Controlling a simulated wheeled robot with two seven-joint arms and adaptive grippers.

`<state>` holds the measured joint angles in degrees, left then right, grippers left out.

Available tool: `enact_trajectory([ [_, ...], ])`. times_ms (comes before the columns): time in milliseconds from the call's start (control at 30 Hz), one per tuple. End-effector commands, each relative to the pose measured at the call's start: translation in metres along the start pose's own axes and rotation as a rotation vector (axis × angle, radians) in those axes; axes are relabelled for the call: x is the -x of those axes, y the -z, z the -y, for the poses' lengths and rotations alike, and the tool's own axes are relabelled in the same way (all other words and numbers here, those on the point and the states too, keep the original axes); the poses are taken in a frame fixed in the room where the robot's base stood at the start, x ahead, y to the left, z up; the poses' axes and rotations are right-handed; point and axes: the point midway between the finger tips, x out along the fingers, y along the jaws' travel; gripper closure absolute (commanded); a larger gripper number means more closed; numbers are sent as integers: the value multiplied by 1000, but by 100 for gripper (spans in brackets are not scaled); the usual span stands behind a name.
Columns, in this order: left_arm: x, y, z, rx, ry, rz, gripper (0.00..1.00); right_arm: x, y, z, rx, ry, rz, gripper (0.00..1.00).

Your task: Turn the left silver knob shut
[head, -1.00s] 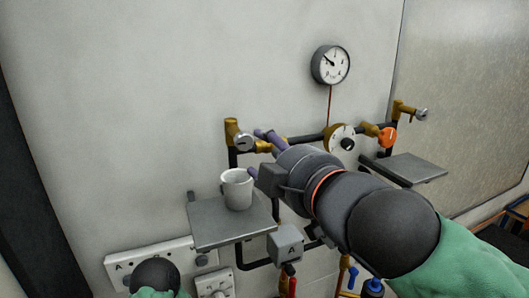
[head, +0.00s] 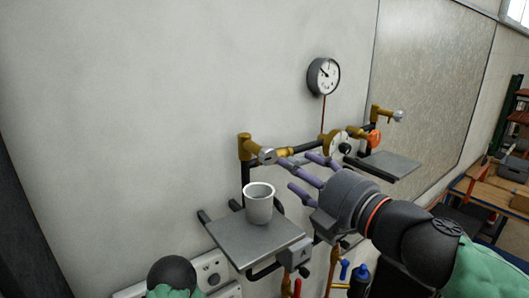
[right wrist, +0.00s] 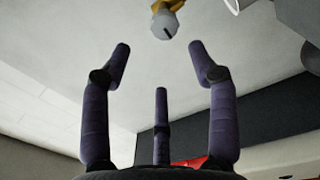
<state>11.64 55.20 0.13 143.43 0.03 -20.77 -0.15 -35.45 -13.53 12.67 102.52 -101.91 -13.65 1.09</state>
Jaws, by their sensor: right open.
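The left silver knob (head: 267,156) sits on the brass valve (head: 245,148) at the left end of the pipework, above the small shelf. In the right wrist view the knob (right wrist: 165,25) shows at the top, beyond the fingertips, with a dark slot line on its face. My right gripper (head: 297,170) is open and empty, its purple fingers spread and pointing left towards the knob. In the right wrist view the gripper (right wrist: 160,62) has the knob between the lines of its two outer fingers, with a gap. My left gripper is out of view.
A white mug (head: 258,203) stands on the left grey shelf (head: 235,240), just below the fingers. A gauge (head: 323,76) hangs on the wall. To the right are an orange knob (head: 374,139), another silver knob (head: 398,116) and a second shelf (head: 395,165).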

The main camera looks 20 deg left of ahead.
Motion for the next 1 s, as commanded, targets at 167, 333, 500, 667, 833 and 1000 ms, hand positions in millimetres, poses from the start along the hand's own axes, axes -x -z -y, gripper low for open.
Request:
enact_trajectory([
  [167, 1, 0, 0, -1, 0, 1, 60, -3, 0, 9, 37, 27, -23, 40],
  [333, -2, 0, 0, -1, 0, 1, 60, -22, 1, 11, 38, 28, -26, 40],
  [500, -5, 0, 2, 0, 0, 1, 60, -53, 2, 11, 36, 27, -25, 40],
  [667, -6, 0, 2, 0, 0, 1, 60, -80, 2, 12, 36, 27, -24, 40],
  [833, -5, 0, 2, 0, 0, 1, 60, -98, 3, 10, 37, 25, -23, 40],
  [1000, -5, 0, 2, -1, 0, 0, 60, -106, 3, 11, 37, 24, -22, 40],
])
